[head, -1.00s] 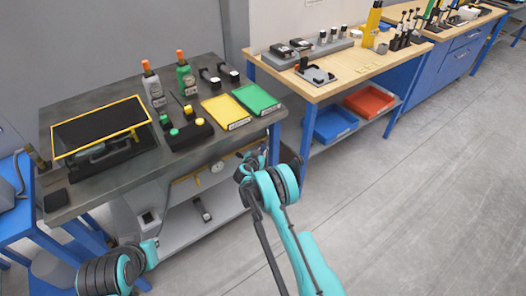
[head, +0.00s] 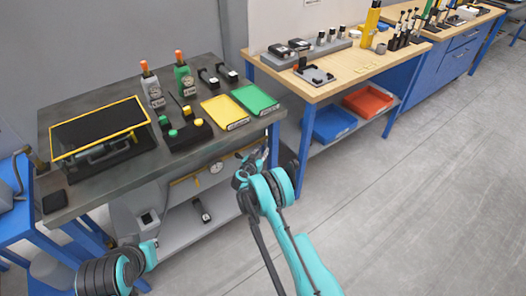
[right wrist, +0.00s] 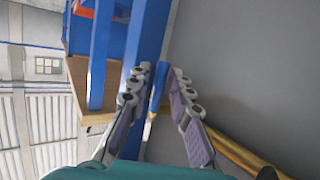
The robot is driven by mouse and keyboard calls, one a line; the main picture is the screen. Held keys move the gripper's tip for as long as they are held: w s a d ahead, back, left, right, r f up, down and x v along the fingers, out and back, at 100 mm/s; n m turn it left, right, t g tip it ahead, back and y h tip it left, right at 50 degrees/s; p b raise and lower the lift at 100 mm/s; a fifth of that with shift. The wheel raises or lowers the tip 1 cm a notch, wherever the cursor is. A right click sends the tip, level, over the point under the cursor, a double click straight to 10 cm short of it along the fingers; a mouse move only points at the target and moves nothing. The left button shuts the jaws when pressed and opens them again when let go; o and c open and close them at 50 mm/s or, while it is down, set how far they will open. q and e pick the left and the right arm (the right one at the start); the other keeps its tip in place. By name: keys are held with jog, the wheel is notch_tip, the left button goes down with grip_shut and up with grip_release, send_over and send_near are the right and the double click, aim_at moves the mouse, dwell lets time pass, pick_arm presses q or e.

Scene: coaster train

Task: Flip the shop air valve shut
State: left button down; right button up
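A yellow pipe (head: 187,179) with a round white gauge (head: 216,167) runs under the front of the grey workbench. I cannot make out the valve's handle in the head view. My right gripper (head: 254,157) is by the bench's front right leg, beyond the pipe's visible right end. In the right wrist view my right gripper (right wrist: 155,80) is open, its two fingers apart. A narrow blue and yellow piece (right wrist: 157,90), possibly the valve lever, shows between the fingers; I cannot tell whether they touch it. A brass-coloured pipe (right wrist: 243,157) lies at lower right there. My left gripper is not in view.
The grey workbench (head: 90,195) carries bottles, a yellow tray (head: 223,112), a green tray (head: 256,99) and a yellow-framed case (head: 100,125). A wooden bench (head: 340,85) with blue legs stands to the right. The floor at right is clear.

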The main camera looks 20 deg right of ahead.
jog(key=v, duration=1)
jog(key=shift+s+a, duration=0.25)
jog(key=shift+s, duration=0.05)
jog(key=shift+r, duration=0.1)
jog(key=s+d+r+n+g+y, duration=0.2)
jog(key=s+r, duration=0.4)
jog(key=r, duration=0.4)
jog(key=s+d+r+n+g+y, duration=0.1)
jog(key=s+d+r+g, duration=0.1)
jog(key=s+r, duration=0.65)
jog(key=s+a+r+n+y, duration=0.2)
jog(key=s, duration=1)
jog(key=s+a+r+n+y, duration=0.2)
jog(key=s+r+y, duration=0.1)
jog(key=s, duration=0.9)
jog(key=shift+s+g+y, duration=0.3)
jog(key=shift+g, duration=0.1)
